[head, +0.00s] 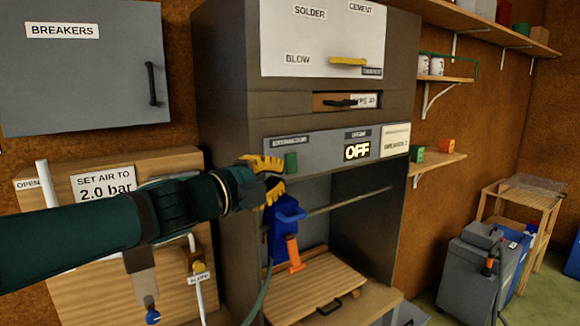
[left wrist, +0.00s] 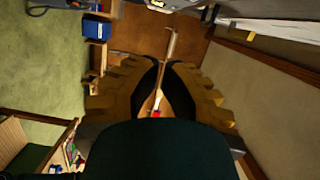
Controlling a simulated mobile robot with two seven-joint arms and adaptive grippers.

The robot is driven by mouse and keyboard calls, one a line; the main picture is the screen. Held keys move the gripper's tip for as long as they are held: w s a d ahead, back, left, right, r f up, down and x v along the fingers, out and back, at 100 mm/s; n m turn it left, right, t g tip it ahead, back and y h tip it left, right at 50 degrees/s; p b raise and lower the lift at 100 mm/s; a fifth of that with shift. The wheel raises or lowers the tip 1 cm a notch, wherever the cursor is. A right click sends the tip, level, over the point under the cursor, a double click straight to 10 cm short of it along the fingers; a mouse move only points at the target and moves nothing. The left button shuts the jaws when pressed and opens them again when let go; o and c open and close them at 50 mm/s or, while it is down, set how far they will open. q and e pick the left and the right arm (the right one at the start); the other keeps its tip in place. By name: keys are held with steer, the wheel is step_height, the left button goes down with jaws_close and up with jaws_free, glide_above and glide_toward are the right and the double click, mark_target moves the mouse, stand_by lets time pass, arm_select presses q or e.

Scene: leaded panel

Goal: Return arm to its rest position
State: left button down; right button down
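My left arm reaches in from the left in the head view, its dark green sleeve ending in the yellow-fingered left gripper (head: 273,176). The gripper is in front of the grey cabinet, just left of the green button on its control strip. In the left wrist view, the left gripper (left wrist: 164,68) shows two yellow fingers with black pads and a narrow gap between the tips. I see nothing held in it. My right gripper is in neither view.
A blue tool (head: 283,222) with an orange handle (head: 294,253) stands below the gripper, near a wooden board (head: 310,285). A breakers box (head: 82,65) hangs at left. Shelves (head: 440,163) and a grey cart (head: 476,268) are right.

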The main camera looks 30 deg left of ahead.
arm_select(q)
steer(key=shift+s+a, duration=0.15)
steer(key=shift+s, duration=0.5)
